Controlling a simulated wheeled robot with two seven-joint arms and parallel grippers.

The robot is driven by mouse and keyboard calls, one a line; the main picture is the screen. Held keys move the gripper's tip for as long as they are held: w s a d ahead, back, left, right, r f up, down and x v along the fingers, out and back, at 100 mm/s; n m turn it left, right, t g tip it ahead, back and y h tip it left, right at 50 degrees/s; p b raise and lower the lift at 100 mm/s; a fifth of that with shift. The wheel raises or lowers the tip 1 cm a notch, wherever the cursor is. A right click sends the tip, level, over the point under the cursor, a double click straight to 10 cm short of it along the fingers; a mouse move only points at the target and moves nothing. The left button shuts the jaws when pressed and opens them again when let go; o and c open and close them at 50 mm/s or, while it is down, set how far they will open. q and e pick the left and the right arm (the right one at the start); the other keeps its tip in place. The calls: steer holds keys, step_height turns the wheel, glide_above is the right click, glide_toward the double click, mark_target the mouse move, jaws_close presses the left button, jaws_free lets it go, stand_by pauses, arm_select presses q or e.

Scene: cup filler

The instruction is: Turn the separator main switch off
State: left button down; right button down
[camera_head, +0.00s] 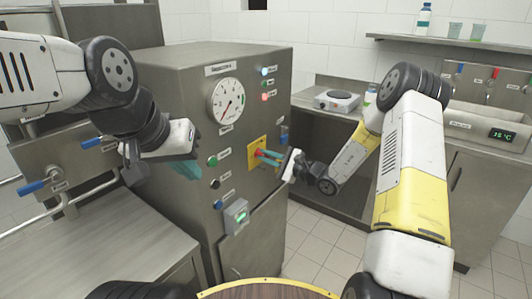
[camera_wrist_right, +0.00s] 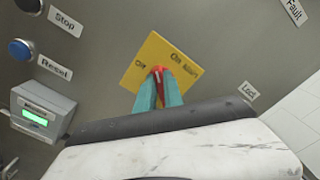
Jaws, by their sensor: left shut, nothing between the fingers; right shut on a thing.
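The separator main switch is a red handle (camera_wrist_right: 159,71) on a yellow plate (camera_wrist_right: 150,52) on the front of the steel separator cabinet (camera_head: 180,90). The plate (camera_head: 256,142) also shows in the head view. In the right wrist view the plate reads "Off" on its left and "On" on its right. My right gripper (camera_head: 266,157) is shut on the red handle, its teal fingers (camera_wrist_right: 160,88) on either side. The fingers hide part of the handle, so I cannot tell its exact angle.
A round gauge (camera_head: 226,98), indicator lights and several buttons sit on the cabinet front. A grey box with a green display (camera_head: 236,215) juts out below the buttons. A steel table (camera_head: 110,235) stands at the left. A counter with a small hotplate (camera_head: 337,100) is behind at the right.

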steer(key=n, duration=0.4)
steer(key=shift+f+n, duration=0.1)
steer(key=shift+n, duration=0.2)
steer(key=shift+s+f+n, duration=0.1)
steer(key=shift+n, duration=1.8)
steer(key=c, duration=1.5)
jaws_free()
steer(key=shift+o, duration=0.2)
steer(key=v, duration=0.7)
steer(key=shift+s+d, duration=0.25)
steer(key=shift+d, duration=0.05)
